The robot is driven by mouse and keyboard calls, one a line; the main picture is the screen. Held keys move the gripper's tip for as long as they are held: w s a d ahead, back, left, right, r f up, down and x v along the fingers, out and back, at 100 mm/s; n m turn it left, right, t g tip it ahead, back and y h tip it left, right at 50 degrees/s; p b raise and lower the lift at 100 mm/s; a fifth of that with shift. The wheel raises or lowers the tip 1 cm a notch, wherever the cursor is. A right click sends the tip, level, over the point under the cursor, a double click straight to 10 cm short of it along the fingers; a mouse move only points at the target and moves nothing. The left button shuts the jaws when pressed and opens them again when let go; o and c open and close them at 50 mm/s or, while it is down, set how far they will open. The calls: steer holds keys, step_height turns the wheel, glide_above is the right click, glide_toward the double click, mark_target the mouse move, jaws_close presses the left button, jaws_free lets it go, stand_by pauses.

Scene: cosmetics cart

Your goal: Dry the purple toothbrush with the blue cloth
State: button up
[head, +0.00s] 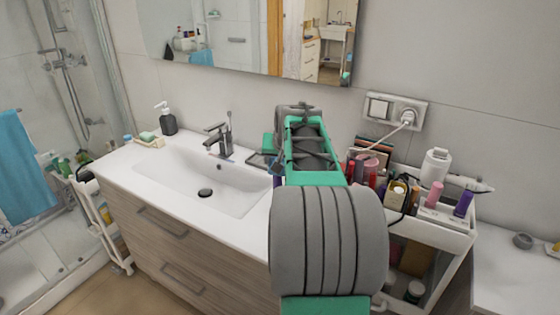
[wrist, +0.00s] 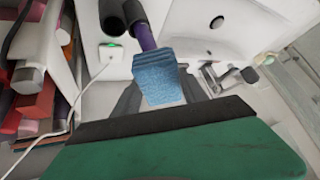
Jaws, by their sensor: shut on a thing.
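My gripper (wrist: 162,88) is shut on a folded light-blue cloth (wrist: 158,76), seen in the wrist view between its dark fingers. A purple handle, apparently the purple toothbrush (wrist: 144,38), is just beyond the cloth, with a black part at its upper end. The cloth overlaps the handle's near end in the picture; I cannot tell whether they touch. In the head view my arm hides most of the gripper, the cloth and the toothbrush, around the right end of the sink counter (head: 118,165).
A cart (head: 450,240) crowded with bottles and cosmetics stands right of my arm. The white basin (head: 215,180) and faucet (head: 218,138) are to the left. A soap dispenser (head: 166,118) stands at the counter's back left. A white cord (wrist: 85,95) runs near my gripper.

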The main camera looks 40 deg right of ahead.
steer(key=shift+s+d+f+b, duration=0.1)
steer(key=shift+s+d+b, duration=0.1)
steer(key=shift+s, duration=0.3)
steer(key=shift+s+d+f+b, duration=0.1)
steer(key=shift+s+d+b, duration=0.1)
steer(key=shift+s, duration=0.3)
steer(key=shift+r, duration=0.2)
step_height(320, 180, up, 7)
steer(key=p, duration=0.4)
steer(key=shift+f+p, duration=0.1)
steer(key=shift+p, duration=0.3)
